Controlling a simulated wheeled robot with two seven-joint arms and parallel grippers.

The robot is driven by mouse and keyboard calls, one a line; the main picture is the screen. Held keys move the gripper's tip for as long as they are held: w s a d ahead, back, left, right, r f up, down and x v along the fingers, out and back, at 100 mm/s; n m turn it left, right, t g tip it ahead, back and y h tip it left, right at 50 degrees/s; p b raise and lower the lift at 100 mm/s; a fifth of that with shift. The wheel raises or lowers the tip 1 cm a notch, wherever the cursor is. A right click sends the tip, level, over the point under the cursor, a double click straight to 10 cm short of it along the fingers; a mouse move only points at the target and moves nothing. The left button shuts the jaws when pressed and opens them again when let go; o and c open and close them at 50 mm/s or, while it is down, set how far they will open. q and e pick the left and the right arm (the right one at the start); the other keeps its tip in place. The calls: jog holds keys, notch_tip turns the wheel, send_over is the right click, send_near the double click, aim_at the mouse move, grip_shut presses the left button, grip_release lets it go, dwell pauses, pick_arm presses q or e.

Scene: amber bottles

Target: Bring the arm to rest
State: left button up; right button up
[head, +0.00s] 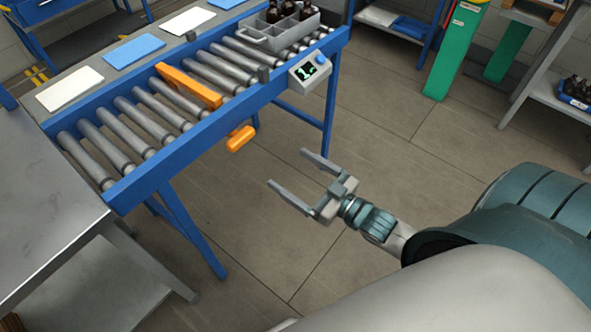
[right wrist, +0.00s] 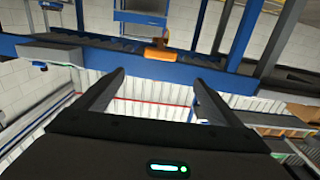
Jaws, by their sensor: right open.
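My right gripper (head: 295,175) is open and empty. It is held out over the bare floor, to the right of the roller conveyor (head: 160,160) and apart from it. In the right wrist view its two fingers (right wrist: 155,92) are spread with nothing between them. My right arm comes in from the lower right of the head view. My left gripper is not in view. A grey divided carrier (head: 280,30) with dark amber bottles (head: 290,9) stands at the far end of the conveyor.
An orange bar (head: 188,85) lies across the rollers, with an orange block (head: 240,139) at the conveyor's side. A small display box (head: 310,69) sits on the near rail. A metal table (head: 45,200) is at left, a green post (head: 455,50) at upper right. Floor around the gripper is clear.

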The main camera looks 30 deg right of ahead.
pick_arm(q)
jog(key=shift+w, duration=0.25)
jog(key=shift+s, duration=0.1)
pick_arm(e)
jog(key=s+f+m+g+h, duration=0.1)
jog(key=s+f+g+h, duration=0.15)
jog(key=f, duration=1.05)
jog(key=s+f+m+g+h, duration=0.1)
jog(key=s+f+g+h, duration=0.15)
jog(key=f, duration=0.95)
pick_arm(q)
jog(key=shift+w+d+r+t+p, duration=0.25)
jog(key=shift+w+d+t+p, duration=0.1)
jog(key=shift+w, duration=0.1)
pick_arm(e)
jog(key=s+a+f+g, duration=0.3)
jog(key=s+f, duration=0.4)
jog(key=f, duration=0.2)
jog(key=s+a+f+g, duration=0.3)
jog(key=s+a+f, duration=0.1)
jog(key=s+f, duration=0.4)
notch_tip(320, 180, down, 2)
jog(key=shift+a+f+g, duration=0.15)
jog(key=shift+g, duration=0.15)
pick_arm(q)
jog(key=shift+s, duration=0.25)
